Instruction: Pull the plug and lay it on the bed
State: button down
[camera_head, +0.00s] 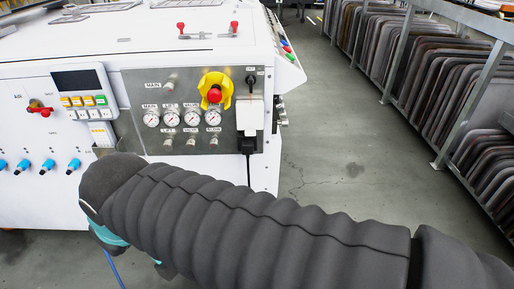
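A black plug (248,146) sits at the lower end of a white socket box (250,115) on the right side of the machine's front panel. A dark cord hangs down from the plug and passes behind my arm. The white machine's flat top (130,45) shows at the upper left; I cannot tell whether it is the bed. My arm, in a dark ribbed cover, crosses the lower picture from the right, with its far end at the left, below the panel. Teal parts show under that end. My gripper's fingers are not visible, and the arm stays apart from the plug in the picture.
The steel panel (135,90) carries several gauges and a red knob on a yellow guard (215,90). A keypad (83,90) and blue fittings are at the left. A metal rack (468,100) of dark sheets stands at the right. Grey floor (335,140) between is clear.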

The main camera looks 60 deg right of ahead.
aim_at(246, 146)
jog(key=z, duration=0.45)
jog(key=k, duration=0.5)
jog(key=z, duration=1.2)
jog(key=i, duration=0.75)
jog(key=z, duration=3.15)
jog(key=k, duration=1.75)
